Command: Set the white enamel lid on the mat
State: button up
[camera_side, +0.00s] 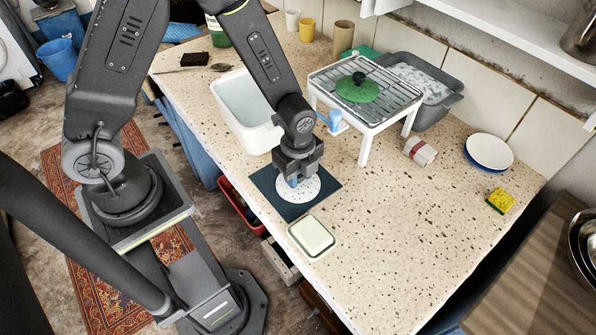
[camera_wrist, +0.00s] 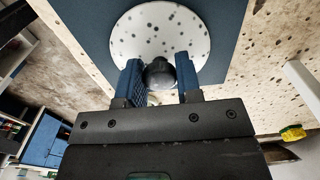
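The white enamel lid (camera_side: 312,190), speckled dark with a dark round knob, is over the dark blue mat (camera_side: 323,175). It lies flat on it or just above; I cannot tell which. In the wrist view the lid (camera_wrist: 150,27) is within the mat (camera_wrist: 233,45), and the knob fills the space between the blue fingers. My gripper (camera_side: 296,180), pointing down, looks shut on that knob; it also shows in the wrist view (camera_wrist: 160,75). The gripper hides part of the lid.
A soap dish (camera_side: 312,236) stands close in front of the mat. A white basin (camera_side: 243,108) is behind it. A white-legged rack (camera_side: 366,117) holds a green lid (camera_side: 357,87). A red-and-white bundle (camera_side: 420,151) lies to the right. The counter front right is clear.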

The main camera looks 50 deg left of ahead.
jog(key=o, duration=0.4)
jog(key=shift+r, duration=0.1)
notch_tip(320, 180, up, 12)
jog(key=shift+s+a+r+n+t, duration=1)
jog(key=shift+s+r+n, duration=0.95)
jog(key=shift+r+n, duration=0.85)
jog(key=shift+s+a+r+n+t, duration=1)
jog(key=shift+s+r+n, duration=1.2)
jog(key=shift+n, duration=1)
jog(key=shift+s+a+r+n+t, duration=0.8)
jog(key=shift+s+a+r+n, duration=0.65)
jog(key=shift+r+n, duration=1.5)
jog(key=shift+s+d+f, duration=0.1)
jog(key=shift+s+d, duration=0.15)
jog(key=shift+d, duration=0.05)
